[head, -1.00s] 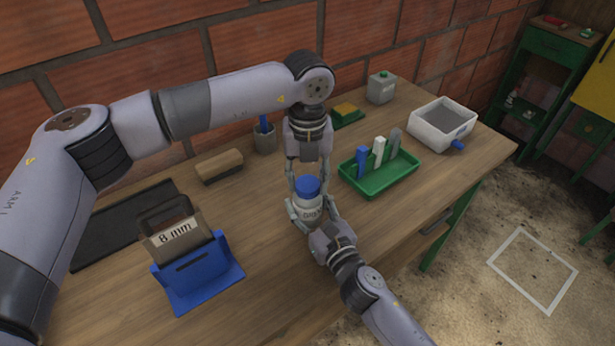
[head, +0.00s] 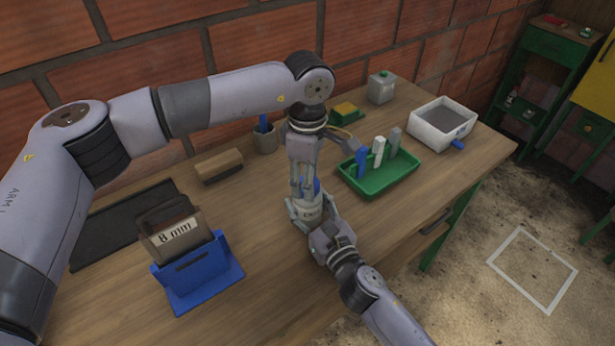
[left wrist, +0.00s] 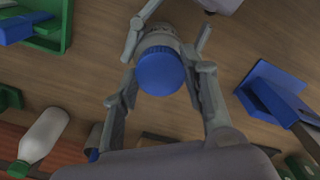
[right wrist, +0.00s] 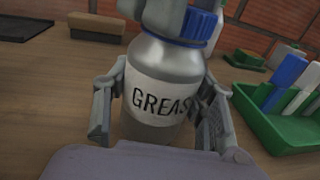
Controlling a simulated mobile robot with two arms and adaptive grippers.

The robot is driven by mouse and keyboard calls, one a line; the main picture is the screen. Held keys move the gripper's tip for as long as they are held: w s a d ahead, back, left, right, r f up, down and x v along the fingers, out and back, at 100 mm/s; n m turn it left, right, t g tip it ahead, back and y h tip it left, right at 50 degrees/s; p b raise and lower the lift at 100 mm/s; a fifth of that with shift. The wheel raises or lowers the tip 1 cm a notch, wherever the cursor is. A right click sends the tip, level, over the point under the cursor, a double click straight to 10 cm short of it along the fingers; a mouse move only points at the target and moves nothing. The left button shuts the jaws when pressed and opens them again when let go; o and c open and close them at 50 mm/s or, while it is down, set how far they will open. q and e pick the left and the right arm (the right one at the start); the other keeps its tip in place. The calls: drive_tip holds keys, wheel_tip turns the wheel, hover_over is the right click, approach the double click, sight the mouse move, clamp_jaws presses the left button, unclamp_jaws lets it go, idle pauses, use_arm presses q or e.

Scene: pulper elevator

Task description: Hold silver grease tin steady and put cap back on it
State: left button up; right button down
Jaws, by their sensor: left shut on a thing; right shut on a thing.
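The silver grease tin (right wrist: 150,75) stands upright on the bench, with its label partly covered by a finger. My right gripper (right wrist: 158,105) is shut around the tin's body from the near side. The blue cap (left wrist: 162,72) is on top of the tin, and it also shows in the right wrist view (right wrist: 200,25). My left gripper (head: 306,190) points down from above and is shut on the cap, its fingers partly hiding it in the head view. Whether the cap is fully seated cannot be told.
A green tray (head: 378,189) with upright blue, white and grey pieces stands close to the right of the tin. A brush (head: 219,166), a pen cup (head: 265,139) and a white bin (head: 442,128) stand farther back.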

use_arm(q)
drive_tip(key=o, duration=1.3)
drive_tip(key=shift+r, duration=2.25)
drive_tip(key=shift+c, duration=0.3)
drive_tip(key=n, duration=0.1)
drive_tip(key=r+n, duration=0.1)
drive_tip(key=n, duration=0.3)
drive_tip(key=shift+r, duration=0.4)
drive_tip(key=n, duration=0.2)
drive_tip(key=r+n, duration=0.1)
drive_tip(key=n, duration=0.3)
drive_tip(key=shift+r, duration=0.35)
